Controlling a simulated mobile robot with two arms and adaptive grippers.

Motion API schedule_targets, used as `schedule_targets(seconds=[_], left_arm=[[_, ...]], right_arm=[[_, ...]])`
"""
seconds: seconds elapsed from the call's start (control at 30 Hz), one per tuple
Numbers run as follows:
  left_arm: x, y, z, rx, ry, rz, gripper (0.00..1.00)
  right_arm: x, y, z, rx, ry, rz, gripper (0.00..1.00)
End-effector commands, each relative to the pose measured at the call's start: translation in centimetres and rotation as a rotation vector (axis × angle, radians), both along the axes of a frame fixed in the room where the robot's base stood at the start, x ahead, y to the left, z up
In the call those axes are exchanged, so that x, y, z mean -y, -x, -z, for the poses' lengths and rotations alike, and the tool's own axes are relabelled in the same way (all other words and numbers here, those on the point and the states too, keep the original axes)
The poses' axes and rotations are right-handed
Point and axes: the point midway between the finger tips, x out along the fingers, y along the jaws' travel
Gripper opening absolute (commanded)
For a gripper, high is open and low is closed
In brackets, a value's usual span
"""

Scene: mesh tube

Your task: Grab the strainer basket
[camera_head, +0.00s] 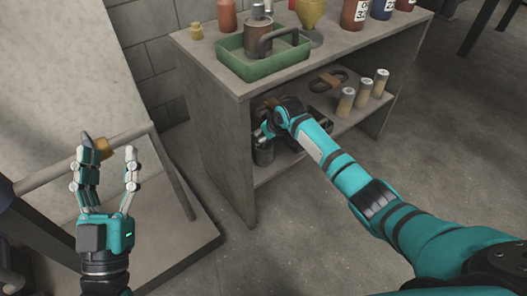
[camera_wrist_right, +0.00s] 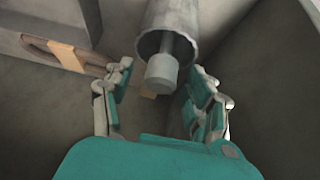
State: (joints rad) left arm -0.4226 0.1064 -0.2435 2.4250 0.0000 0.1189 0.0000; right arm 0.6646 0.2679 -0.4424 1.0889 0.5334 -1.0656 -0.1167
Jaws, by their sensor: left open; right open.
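A grey metal cylinder (camera_wrist_right: 178,30) with an open end and a lighter plug inside shows in the right wrist view. I take it for the strainer basket, though no mesh is clear. My right gripper (camera_wrist_right: 165,82) is open, with its fingers on either side of the plug end; contact is not clear. In the head view my right gripper (camera_head: 266,132) reaches into the lower shelf beside a dark grey cylinder (camera_head: 263,154), partly hidden by the hand. My left gripper (camera_head: 111,157) is open and empty at the left, its fingers pointing up.
A grey shelf unit (camera_head: 212,66) stands ahead. A green tray (camera_head: 237,66) with a metal cylinder and dark handle sits on top, near several bottles. Three pale cylinders (camera_head: 363,90) and a dark ring-shaped item (camera_head: 329,81) are on the lower shelf. A slanted panel stands left.

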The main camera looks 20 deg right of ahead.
Motion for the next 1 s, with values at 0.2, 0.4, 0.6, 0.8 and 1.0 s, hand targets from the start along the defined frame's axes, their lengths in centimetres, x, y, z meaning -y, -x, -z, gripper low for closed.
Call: schedule_targets(seconds=[0.2,0.4,0.6,0.8,1.0], left_arm=[[0.00,-0.02,0.01,-0.002,-0.001,0.000,0.52],[0.01,-0.03,0.04,-0.002,-0.001,0.000,0.52],[0.01,-0.03,0.06,-0.003,-0.001,0.000,0.52],[0.01,-0.03,0.06,-0.003,-0.001,0.000,0.52],[0.02,-0.06,0.04,-0.006,-0.002,0.000,0.52]], right_arm=[[0.01,0.02,0.00,0.000,0.000,0.000,0.39],[0.02,0.03,0.01,-0.001,0.000,0.000,0.13],[0.04,0.05,0.02,-0.001,0.000,0.000,0.00],[0.04,0.00,-0.05,0.000,0.001,0.001,0.00],[0.04,0.00,-0.12,0.000,0.001,0.001,0.00]])
